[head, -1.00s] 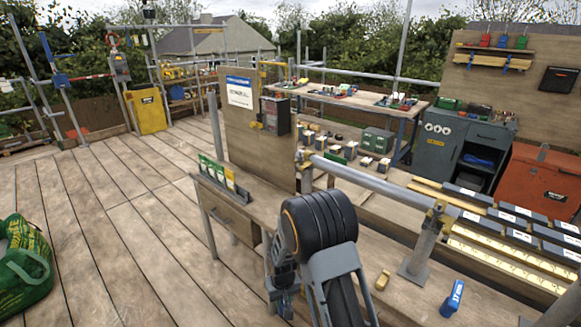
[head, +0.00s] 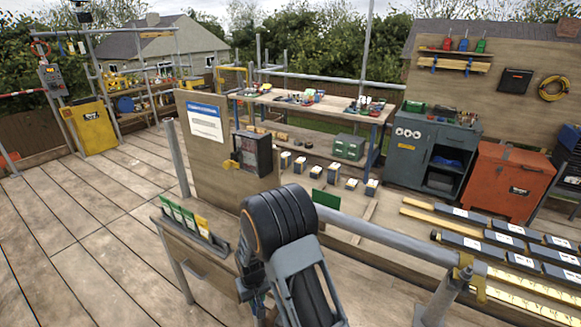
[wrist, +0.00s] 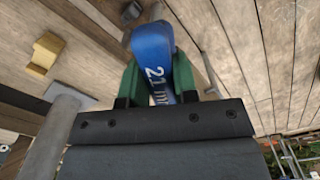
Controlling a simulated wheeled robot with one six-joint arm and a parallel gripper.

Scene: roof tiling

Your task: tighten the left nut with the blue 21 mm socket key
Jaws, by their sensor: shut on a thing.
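In the wrist view the blue 21 mm socket key (wrist: 155,55) sits between the green fingers of my gripper (wrist: 165,75). The gripper is shut on it, and its white "21" marking faces the camera. The key's far end is over the wooden planks, and whether it touches anything cannot be told. In the head view my arm covers the bench's middle, and the key does not show. A horizontal grey rail (head: 385,235) ends in a yellowish clamp (head: 466,275) at right. The left nut cannot be made out; my arm covers the rail's left end.
A yellow block (wrist: 45,52) and a grey post (wrist: 50,135) are left of the key in the wrist view. An upright board with a notice (head: 206,122) stands behind the bench. Dark labelled blocks (head: 505,240) lie at right. Open decking (head: 80,230) spreads at left.

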